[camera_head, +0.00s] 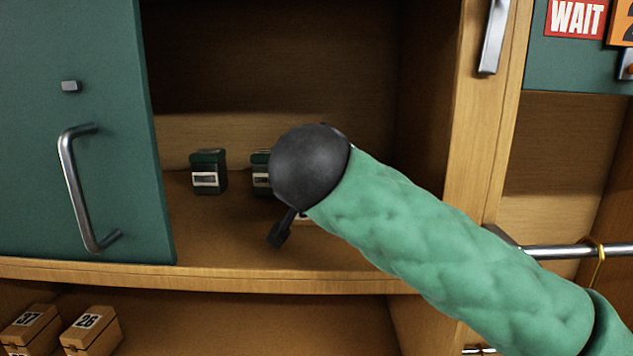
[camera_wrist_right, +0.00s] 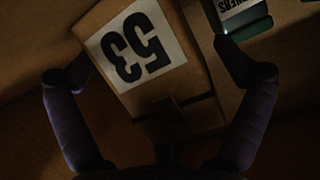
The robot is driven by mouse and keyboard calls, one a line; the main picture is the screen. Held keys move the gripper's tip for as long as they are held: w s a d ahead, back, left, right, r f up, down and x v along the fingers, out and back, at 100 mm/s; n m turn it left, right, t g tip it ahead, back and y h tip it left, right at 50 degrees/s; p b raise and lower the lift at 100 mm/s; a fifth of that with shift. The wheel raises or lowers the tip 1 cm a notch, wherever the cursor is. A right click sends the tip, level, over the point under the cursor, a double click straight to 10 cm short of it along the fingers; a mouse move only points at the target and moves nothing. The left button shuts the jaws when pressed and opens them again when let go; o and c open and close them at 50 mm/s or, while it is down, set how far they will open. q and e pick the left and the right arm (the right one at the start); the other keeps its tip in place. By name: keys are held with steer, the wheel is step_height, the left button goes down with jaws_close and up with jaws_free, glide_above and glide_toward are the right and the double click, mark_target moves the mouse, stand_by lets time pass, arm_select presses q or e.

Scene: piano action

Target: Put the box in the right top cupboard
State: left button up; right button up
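A wooden box with a white label "53" (camera_wrist_right: 142,52) is between the fingers of my right gripper (camera_wrist_right: 155,62) in the right wrist view. It is tilted relative to the fingers. The fingers are spread wide, with a small gap on the right side; contact on the left is unclear. In the head view my right arm reaches into an open cupboard compartment (camera_head: 345,258), and its wrist hides most of the box. One dark finger hangs over the shelf. A green sliding door (camera_head: 110,180) stands at the left. My left gripper is not in view.
Small dark green boxes stand on the same shelf, one at the left (camera_head: 208,172) and one partly behind my wrist (camera_head: 261,173). Numbered wooden boxes (camera_head: 92,329) sit on the shelf below. A post (camera_head: 476,130) and metal rail (camera_head: 570,251) are at the right.

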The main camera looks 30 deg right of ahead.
steer(key=shift+r+p, duration=0.25)
steer(key=shift+p, duration=0.05)
steer(key=v, duration=1.2)
steer(key=shift+b, duration=0.45)
stand_by(0.8)
